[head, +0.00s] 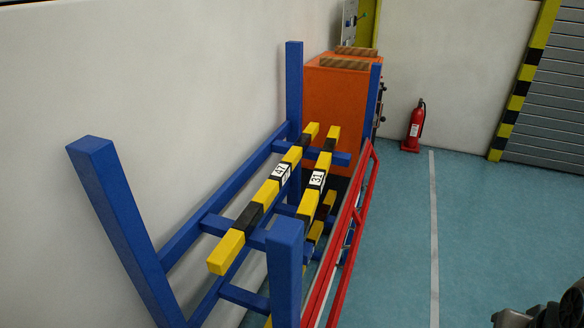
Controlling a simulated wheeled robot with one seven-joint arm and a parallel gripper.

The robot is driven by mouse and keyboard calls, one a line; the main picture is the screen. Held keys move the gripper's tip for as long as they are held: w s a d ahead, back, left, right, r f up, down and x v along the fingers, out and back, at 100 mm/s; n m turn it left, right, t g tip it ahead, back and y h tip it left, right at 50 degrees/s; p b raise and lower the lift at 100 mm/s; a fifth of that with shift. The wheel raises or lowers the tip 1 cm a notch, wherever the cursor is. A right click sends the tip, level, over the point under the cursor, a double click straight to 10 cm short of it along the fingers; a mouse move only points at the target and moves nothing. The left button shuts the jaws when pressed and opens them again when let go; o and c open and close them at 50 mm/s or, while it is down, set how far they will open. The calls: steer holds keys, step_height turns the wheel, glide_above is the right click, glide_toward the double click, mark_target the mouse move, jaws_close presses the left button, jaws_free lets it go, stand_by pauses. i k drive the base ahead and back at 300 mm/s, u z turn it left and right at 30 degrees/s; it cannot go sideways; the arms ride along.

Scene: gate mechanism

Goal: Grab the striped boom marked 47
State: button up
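The yellow-and-black striped boom marked 47 (267,193) lies on the upper crossbars of a blue rack (182,243), on the left side of the rack by the wall. Its white label faces up, and its near yellow end sticks out past the front crossbar. A second striped boom marked 31 (309,202) lies beside it on the right, with a gap between them. A dark part of my arm shows at the bottom right corner, far from the booms. I cannot make out the gripper's fingers there.
Blue posts stand at the rack's corners, one near post (285,275) close to boom 47's near end. More striped pieces lie lower. Red rails (345,240) lean along the rack's right side. An orange cabinet (335,100) stands behind. The teal floor (490,220) at right is clear.

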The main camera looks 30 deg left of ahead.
mark_target(220, 261)
steer(key=i, duration=3.35)
steer(key=u, duration=3.8)
steer(key=i, duration=0.5)
steer(key=u, duration=0.1)
